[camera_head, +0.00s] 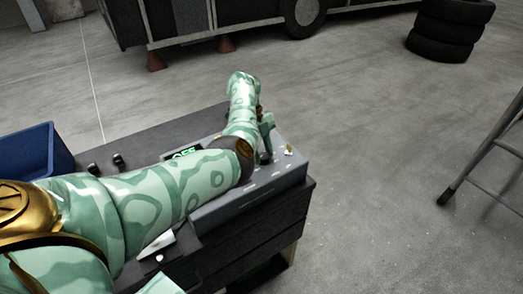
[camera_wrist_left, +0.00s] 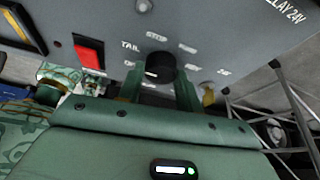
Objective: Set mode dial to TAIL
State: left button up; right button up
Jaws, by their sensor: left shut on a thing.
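The mode dial (camera_wrist_left: 161,68) is a round black knob on a grey panel in the left wrist view. A white mark shows on its left side, near a small, partly hidden label. The TAIL label (camera_wrist_left: 130,46) is up and left of the knob, and STOP is above it. My left gripper (camera_wrist_left: 160,86) has its two green fingers on either side of the knob and is shut on it. In the head view the left gripper (camera_head: 266,137) is at the grey control box (camera_head: 278,176); the dial cannot be made out there. My right gripper is not in view.
A red rocker switch (camera_wrist_left: 90,52) is left of the dial. A brass-coloured part (camera_wrist_left: 208,96) is close to the right finger. A blue bin (camera_head: 32,150), stacked tyres (camera_head: 450,28) and a ladder (camera_head: 486,150) stand around.

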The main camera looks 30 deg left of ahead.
pick_arm(q)
jog(key=shift+m+g, duration=0.4)
jog(key=shift+m, duration=0.8)
jog(key=shift+y, duration=0.3)
jog(key=o, duration=1)
jog(key=shift+w, duration=0.1)
jog(key=b+v, duration=0.5)
jog(key=v, duration=1.1)
jog(key=shift+a, duration=0.2)
